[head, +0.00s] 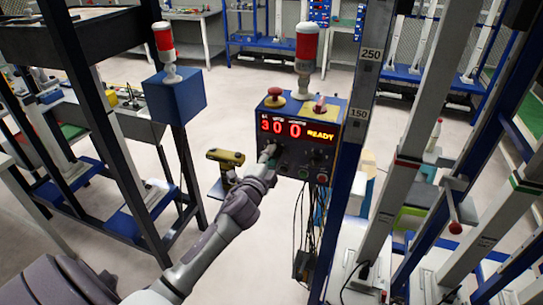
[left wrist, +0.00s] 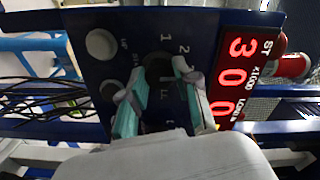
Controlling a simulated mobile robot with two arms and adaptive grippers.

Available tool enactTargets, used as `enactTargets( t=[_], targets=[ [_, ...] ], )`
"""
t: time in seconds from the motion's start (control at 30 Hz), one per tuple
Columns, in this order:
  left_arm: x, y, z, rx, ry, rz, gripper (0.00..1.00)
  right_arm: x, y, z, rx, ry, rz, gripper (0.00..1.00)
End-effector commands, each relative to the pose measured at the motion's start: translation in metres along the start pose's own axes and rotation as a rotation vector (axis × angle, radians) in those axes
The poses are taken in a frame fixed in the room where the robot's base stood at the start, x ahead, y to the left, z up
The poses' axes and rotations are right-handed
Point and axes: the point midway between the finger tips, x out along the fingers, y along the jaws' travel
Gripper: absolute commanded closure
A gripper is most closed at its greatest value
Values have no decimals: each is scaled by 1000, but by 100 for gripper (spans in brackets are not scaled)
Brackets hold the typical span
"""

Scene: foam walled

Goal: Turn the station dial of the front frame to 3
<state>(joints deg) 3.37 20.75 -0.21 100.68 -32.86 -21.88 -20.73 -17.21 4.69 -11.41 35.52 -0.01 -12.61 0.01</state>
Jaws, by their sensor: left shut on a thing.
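The front frame's control box (head: 288,122) is a dark blue box at the middle of the head view. Its red display (head: 280,126) reads 3 0 0, with READY in yellow beside it; the digits also show in the left wrist view (left wrist: 238,78). My left gripper (head: 268,152) is at the left part of the panel, below the display. In the left wrist view its two teal-padded fingers (left wrist: 162,98) are shut on the dark station dial (left wrist: 158,70), one on each side. Printed numbers 1 and 2 show beside the dial. The dial's pointer is hidden. My right gripper is out of view.
A red mushroom button (head: 275,92) and a red-and-white signal lamp (head: 306,50) stand on top of the box. A yellow and black tool (head: 226,158) is left of my wrist. Blue and grey posts (head: 350,130) rise close on the right. Cables hang below the box.

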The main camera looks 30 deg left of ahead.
Motion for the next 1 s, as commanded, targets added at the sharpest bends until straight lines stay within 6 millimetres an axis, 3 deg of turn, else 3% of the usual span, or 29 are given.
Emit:
enactTargets(
  t=[0.6,0.63,0.73,0.77,1.0],
  targets=[
    [0,2,0,38,-1,4,100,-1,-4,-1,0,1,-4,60],
    [0,2,0,38,-1,4,64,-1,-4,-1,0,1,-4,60],
    [0,2,0,38,0,3,47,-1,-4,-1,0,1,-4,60],
    [0,2,0,38,0,3,44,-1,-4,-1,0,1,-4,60],
    [0,1,0,37,0,1,44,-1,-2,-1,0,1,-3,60]
  ],
)
